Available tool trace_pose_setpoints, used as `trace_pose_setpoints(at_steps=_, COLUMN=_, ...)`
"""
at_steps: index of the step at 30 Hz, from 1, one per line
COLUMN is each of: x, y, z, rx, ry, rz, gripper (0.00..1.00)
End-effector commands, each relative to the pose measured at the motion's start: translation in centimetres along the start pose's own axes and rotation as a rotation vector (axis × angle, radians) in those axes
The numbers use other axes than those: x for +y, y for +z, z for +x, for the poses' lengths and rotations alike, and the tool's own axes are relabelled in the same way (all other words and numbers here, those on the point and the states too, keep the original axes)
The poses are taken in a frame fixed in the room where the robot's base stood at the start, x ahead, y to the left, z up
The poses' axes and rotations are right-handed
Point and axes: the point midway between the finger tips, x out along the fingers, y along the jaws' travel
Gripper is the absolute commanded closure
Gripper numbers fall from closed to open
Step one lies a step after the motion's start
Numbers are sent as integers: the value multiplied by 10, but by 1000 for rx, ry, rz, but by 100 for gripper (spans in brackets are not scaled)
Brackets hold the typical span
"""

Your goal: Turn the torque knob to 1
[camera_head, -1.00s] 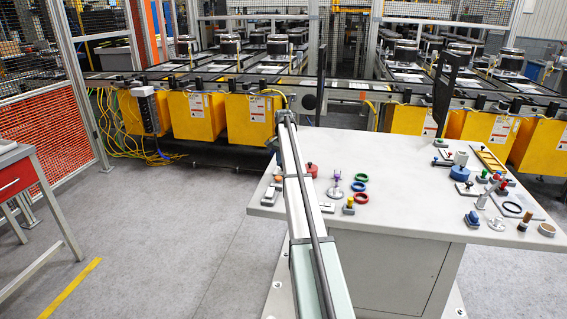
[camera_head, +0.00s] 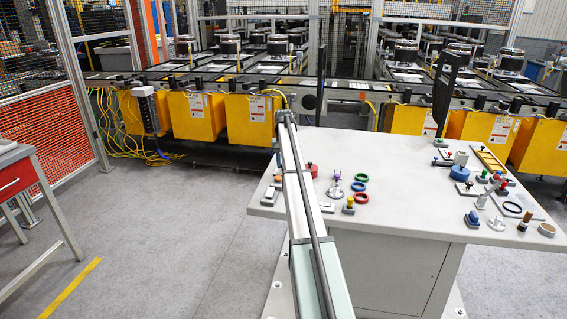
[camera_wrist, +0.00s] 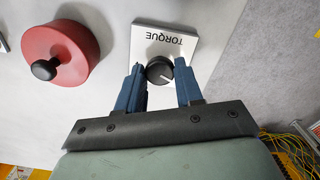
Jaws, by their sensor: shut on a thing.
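The torque knob (camera_wrist: 157,72) is a round black dial in the wrist view, with a white pointer mark towards its lower right. It sits on a white plate (camera_wrist: 186,46) printed TORQUE, which reads upside down here. No number marks are legible. My gripper (camera_wrist: 160,69) has one blue finger on each side of the knob and is shut on it. In the head view my arm covers the gripper, and I cannot make out the knob.
A red round thing with a black handle (camera_wrist: 60,52) stands left of the knob in the wrist view. Several small parts, including a blue ring (camera_head: 358,186) and a red ring (camera_head: 361,198), lie on the grey table (camera_head: 400,215). The table's middle is clear.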

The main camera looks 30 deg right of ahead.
Motion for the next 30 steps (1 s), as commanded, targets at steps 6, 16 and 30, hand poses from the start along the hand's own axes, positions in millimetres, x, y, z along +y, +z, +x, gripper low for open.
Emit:
trace_pose_setpoints(at_steps=6, x=0, y=0, z=0, rx=0, ry=0, rz=-37, gripper=95)
trace_pose_setpoints(at_steps=16, x=0, y=0, z=0, rx=0, ry=0, rz=-42, gripper=95)
trace_pose_setpoints(at_steps=30, x=0, y=0, z=0, rx=0, ry=0, rz=-40, gripper=39)
